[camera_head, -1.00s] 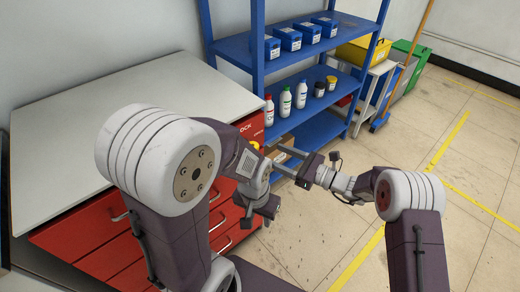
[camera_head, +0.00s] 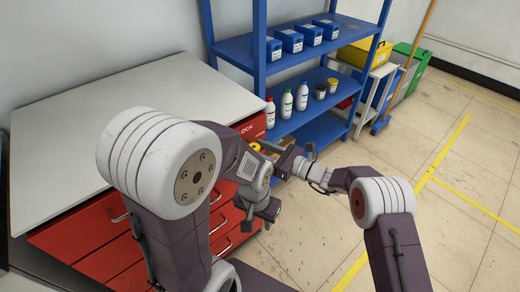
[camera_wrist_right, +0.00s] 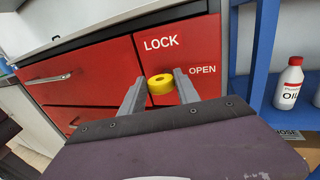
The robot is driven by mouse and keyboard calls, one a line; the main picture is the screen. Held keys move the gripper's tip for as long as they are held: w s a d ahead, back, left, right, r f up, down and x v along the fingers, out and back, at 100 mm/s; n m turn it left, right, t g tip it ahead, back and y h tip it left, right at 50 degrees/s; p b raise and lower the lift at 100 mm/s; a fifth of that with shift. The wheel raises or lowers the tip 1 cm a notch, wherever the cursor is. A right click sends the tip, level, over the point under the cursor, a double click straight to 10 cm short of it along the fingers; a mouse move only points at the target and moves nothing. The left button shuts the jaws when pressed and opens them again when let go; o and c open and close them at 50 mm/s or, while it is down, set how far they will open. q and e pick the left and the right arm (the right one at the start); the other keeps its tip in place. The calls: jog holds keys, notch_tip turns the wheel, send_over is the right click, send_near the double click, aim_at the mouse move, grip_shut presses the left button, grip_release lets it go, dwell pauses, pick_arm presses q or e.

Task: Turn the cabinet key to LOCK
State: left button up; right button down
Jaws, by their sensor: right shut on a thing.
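The red cabinet (camera_head: 88,257) stands at the left under a pale worktop. In the right wrist view its red front (camera_wrist_right: 90,70) carries a white LOCK label (camera_wrist_right: 160,43) and an OPEN label (camera_wrist_right: 202,70) lower to the right. A yellow key (camera_wrist_right: 161,84) sits below LOCK and left of OPEN. My right gripper (camera_wrist_right: 160,88) is shut on the key, one finger on each side. In the head view, my right gripper (camera_head: 272,158) is at the cabinet's right end, and my left gripper (camera_head: 266,210) hangs lower in front of the drawers; its jaws are unclear.
A blue shelf unit (camera_head: 235,47) with blue boxes, bottles and jars stands right of the cabinet, close to my right gripper. A white bottle (camera_wrist_right: 288,84) shows there in the wrist view. A white cart and green bin (camera_head: 408,65) stand further right. The floor at right is clear.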

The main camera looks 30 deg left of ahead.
jog(key=n+h+b, duration=0.1)
jog(key=n+b, duration=0.1)
jog(key=n, duration=0.1)
jog(key=shift+s+b, duration=0.1)
jog(key=shift+b, duration=0.25)
jog(key=shift+s+a+n+t+h+b, duration=0.15)
jog(key=shift+n+t+h+b, duration=0.55)
jog(key=shift+n+b, duration=1.85)
jog(key=shift+s+a+n+t+h+b, duration=0.2)
jog(key=shift+n+t+h+b, duration=0.75)
jog(key=shift+b, duration=2.85)
jog(key=shift+s+d+n+t+h+b, duration=0.1)
jog(key=shift+s+n+t+h+b, duration=0.3)
jog(key=shift+n+b, duration=2.3)
jog(key=shift+w+m+b, duration=0.15)
jog(key=shift+m+b, duration=0.35)
jog(key=c, duration=0.9)
grip_release()
